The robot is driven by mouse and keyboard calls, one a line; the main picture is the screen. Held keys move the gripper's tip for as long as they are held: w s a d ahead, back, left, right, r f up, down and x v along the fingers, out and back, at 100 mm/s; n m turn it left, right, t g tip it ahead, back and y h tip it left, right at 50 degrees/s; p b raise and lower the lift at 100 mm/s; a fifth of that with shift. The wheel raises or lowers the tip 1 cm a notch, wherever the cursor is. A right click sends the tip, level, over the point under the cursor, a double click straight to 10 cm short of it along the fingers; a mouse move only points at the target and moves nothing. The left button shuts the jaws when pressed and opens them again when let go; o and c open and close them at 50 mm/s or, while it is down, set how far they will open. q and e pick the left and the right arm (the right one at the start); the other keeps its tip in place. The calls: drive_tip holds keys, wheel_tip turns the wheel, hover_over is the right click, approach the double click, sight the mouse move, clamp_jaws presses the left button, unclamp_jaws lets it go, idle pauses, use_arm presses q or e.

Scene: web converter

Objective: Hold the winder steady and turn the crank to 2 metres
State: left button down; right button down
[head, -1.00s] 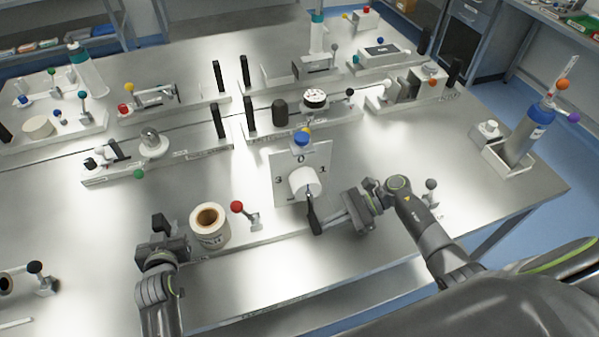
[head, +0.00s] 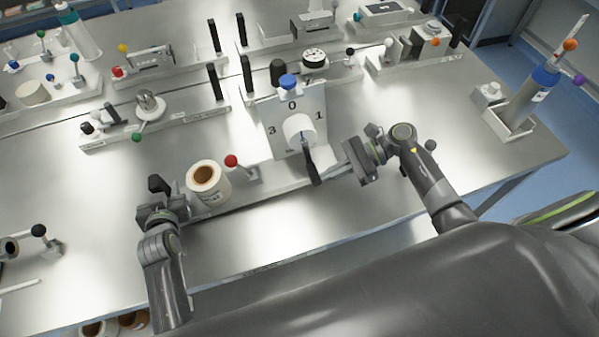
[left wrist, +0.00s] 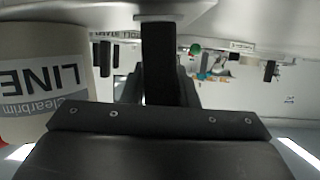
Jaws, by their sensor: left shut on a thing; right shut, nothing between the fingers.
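The winder stands at the table's front edge. Its upright dial plate (head: 268,118) shows 0 at the top, 1 at the right and 3 at the left. A white hub (head: 298,130) sits in front of the plate, and the black crank handle (head: 310,165) points down from it. A label roll (head: 206,180) stands at the winder's left. My left gripper (head: 160,196) is shut on a black upright post (left wrist: 160,60) left of the roll. My right gripper (head: 350,160) is shut and empty, just right of the crank handle and apparently apart from it.
A red-knobbed lever (head: 232,161) is between roll and plate. Other bench devices stand behind, including a round gauge (head: 314,60). A bottle in a holder (head: 534,100) is at the right.

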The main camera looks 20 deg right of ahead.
sight(306, 151)
use_arm(q)
drive_tip(key=shift+s+f, duration=0.3)
drive_tip(key=shift+f, duration=0.15)
use_arm(e)
wheel_tip(306, 151, up, 6)
drive_tip(key=shift+a+f, duration=0.15)
drive_tip(key=shift+f, duration=0.05)
use_arm(q)
drive_tip(key=shift+r+p, duration=0.25)
drive_tip(key=shift+p, duration=0.3)
use_arm(e)
drive_tip(key=shift+r, duration=0.45)
use_arm(q)
drive_tip(key=shift+w, duration=0.1)
